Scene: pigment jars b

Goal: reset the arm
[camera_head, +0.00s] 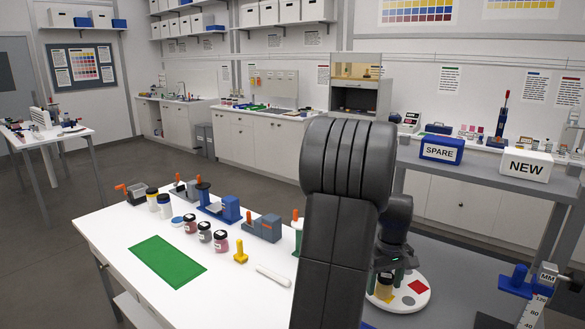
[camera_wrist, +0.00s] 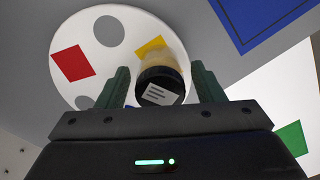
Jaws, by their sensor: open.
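My gripper (camera_head: 385,274) is open, its green fingers standing on either side of a jar with a dark lid, a white label and a tan body (camera_wrist: 162,80). In the wrist view, gaps show between the jar and both fingers (camera_wrist: 164,86). The jar (camera_head: 384,290) is at a round white disc (camera_head: 416,301) bearing a red diamond, a yellow mark and grey circles. The disc also fills the upper left of the wrist view (camera_wrist: 70,38). My arm hides part of the table in the head view.
A white table (camera_head: 225,282) at left holds a green mat (camera_head: 168,262), several jars, blue and grey fixtures and a yellow peg (camera_head: 240,252). SPARE (camera_head: 441,149) and NEW (camera_head: 525,164) boxes stand on a grey shelf behind. A blue stand with a ruler (camera_head: 532,312) is at right.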

